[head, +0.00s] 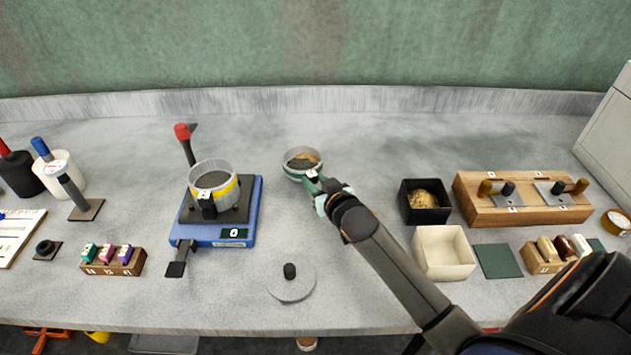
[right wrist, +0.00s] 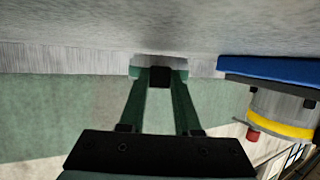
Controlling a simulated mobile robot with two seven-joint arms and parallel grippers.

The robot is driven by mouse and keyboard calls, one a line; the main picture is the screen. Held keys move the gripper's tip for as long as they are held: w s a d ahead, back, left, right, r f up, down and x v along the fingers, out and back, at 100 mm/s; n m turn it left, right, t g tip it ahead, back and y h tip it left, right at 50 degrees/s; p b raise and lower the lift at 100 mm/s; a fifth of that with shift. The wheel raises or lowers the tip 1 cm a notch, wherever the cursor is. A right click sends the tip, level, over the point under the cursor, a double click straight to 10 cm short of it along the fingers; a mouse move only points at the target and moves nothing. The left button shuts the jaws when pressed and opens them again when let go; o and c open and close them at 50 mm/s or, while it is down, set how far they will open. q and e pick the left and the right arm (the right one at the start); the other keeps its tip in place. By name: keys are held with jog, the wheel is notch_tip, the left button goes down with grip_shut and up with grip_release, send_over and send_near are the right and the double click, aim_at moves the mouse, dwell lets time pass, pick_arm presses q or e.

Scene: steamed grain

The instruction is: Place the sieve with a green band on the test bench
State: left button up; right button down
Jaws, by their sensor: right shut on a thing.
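The sieve with a green band (head: 302,162) is in the middle of the head view, with dark and tan grains inside. It looks upright, at or just above the test bench (head: 360,140); I cannot tell if it touches. My right gripper (head: 317,181) is at its near side, shut on its small black tab. In the right wrist view, the fingers (right wrist: 160,84) close on the black tab (right wrist: 161,76), and the bench surface shows very near. The left gripper is not in view.
A grey lid with a black knob (head: 290,284) lies in front. A black box (head: 424,202) with grain and a cream box (head: 443,252) stand to the right. The bench behind the sieve is clear.

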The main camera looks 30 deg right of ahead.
jog(key=c, duration=0.6)
grip_release()
jog(key=shift+s+a+f, duration=0.15)
jog(key=shift+f, duration=0.6)
jog(key=shift+r, duration=0.4)
jog(key=v, duration=0.8)
jog(key=r+p+v, duration=0.1)
jog(key=v, duration=0.3)
jog(key=shift+r, duration=0.1)
jog(key=shift+w, duration=0.25)
